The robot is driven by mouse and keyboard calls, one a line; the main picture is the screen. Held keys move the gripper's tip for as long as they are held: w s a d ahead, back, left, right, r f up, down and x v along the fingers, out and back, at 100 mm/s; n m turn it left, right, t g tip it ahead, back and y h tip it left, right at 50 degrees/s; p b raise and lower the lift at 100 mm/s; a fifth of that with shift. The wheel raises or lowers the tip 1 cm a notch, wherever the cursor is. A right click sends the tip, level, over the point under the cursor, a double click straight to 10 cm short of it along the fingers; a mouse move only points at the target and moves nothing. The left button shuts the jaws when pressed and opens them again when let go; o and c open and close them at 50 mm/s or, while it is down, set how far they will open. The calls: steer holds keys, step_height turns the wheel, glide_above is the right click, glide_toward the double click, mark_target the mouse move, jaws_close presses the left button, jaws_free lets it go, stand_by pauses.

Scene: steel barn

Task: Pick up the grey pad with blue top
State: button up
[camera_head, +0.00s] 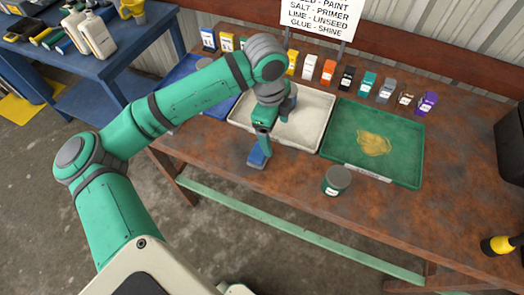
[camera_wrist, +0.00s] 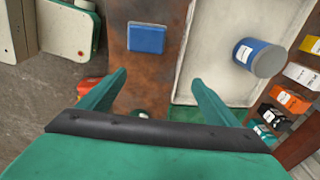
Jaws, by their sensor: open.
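The grey pad with blue top (camera_head: 257,158) lies on the rusty brown workbench near its front edge, just left of and in front of the white tray. In the wrist view my gripper (camera_wrist: 160,77) is open and empty. The pad lies beyond the fingertips, slightly left of the middle between them, and is not touched.
A white tray (camera_head: 240,118) holds a blue can with a grey lid (camera_wrist: 258,57). A green tray (camera_head: 400,165) with a yellow patch lies to the right. A lidded can (camera_head: 336,181) stands near the front edge. Several small coloured boxes (camera_head: 328,72) line the back.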

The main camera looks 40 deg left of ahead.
mark_target(259, 151)
steer(key=shift+g+y, duration=0.4)
steer(key=shift+g, duration=0.3)
steer(key=s+a, duration=0.1)
steer(key=a, duration=0.1)
steer(key=s+a, duration=0.1)
steer(key=s, duration=0.1)
steer(key=shift+a, duration=0.4)
step_height(259, 151, down, 5)
steer(key=shift+s+r, duration=0.1)
steer(key=shift+d+f, duration=0.15)
steer(key=shift+f, duration=1.25)
steer(key=shift+d+f, duration=0.1)
steer(key=shift+f, duration=1.3)
steer(key=c, duration=1.1)
